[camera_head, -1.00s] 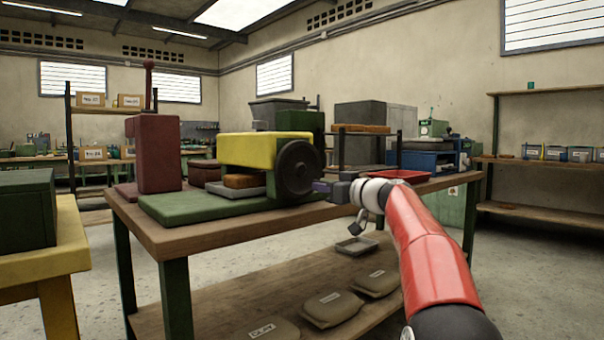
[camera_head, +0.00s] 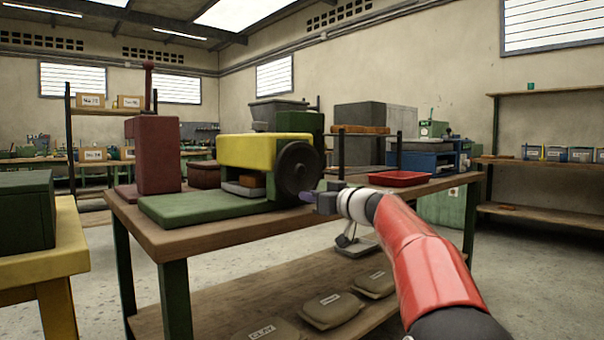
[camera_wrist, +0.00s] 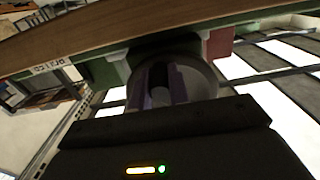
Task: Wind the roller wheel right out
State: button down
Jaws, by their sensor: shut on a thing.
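My gripper (camera_head: 319,197) comes from the right and is at the wheel's lower right edge. It is shut, apparently on the wheel's handle, which the fingers hide. In the wrist view the purple fingers (camera_wrist: 160,88) stand in front of a round grey shape, with a dark gap between them.
The green bed (camera_head: 195,207) lies at the bench's front left, beside a dark red block (camera_head: 157,155). A red tray (camera_head: 401,178) is right of the wheel. Sacks (camera_head: 330,310) lie on the lower shelf. Floor right of the bench is clear.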

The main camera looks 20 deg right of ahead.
aim_at(283, 164)
jog(key=shift+s+a+r, duration=0.2)
jog(key=shift+s+a, duration=0.05)
jog(key=shift+a, duration=0.4)
jog(key=shift+s+a+r, duration=0.2)
jog(key=shift+s+a, duration=0.1)
jog(key=shift+a, duration=0.4)
jog(key=shift+s+a+r, duration=0.2)
jog(key=shift+s+a, duration=0.05)
jog(key=shift+a, duration=0.4)
jog(key=shift+s+a+r, duration=0.25)
jog(key=shift+a+r, duration=0.15)
jog(key=shift+a, duration=0.15)
jog(key=shift+s+a+r+p, duration=0.15)
jog(key=shift+a+r, duration=0.15)
jog(key=shift+r, duration=0.2)
jog(key=shift+a+r+p, duration=0.15)
jog(key=shift+a+r, duration=0.15)
jog(key=shift+r, duration=0.15)
jog(key=shift+a+r+p, duration=0.25)
jog(key=shift+r+p, duration=0.35)
jog(key=shift+r, duration=0.55)
jog(key=shift+r+p, duration=0.7)
jog(key=shift+r, duration=0.45)
jog(key=c, duration=1.2)
grip_release()
jog(key=shift+c, duration=0.2)
jog(key=o, duration=1)
jog(key=shift+d+f, duration=0.15)
jog(key=shift+d, duration=0.05)
jog(key=shift+o, duration=0.2)
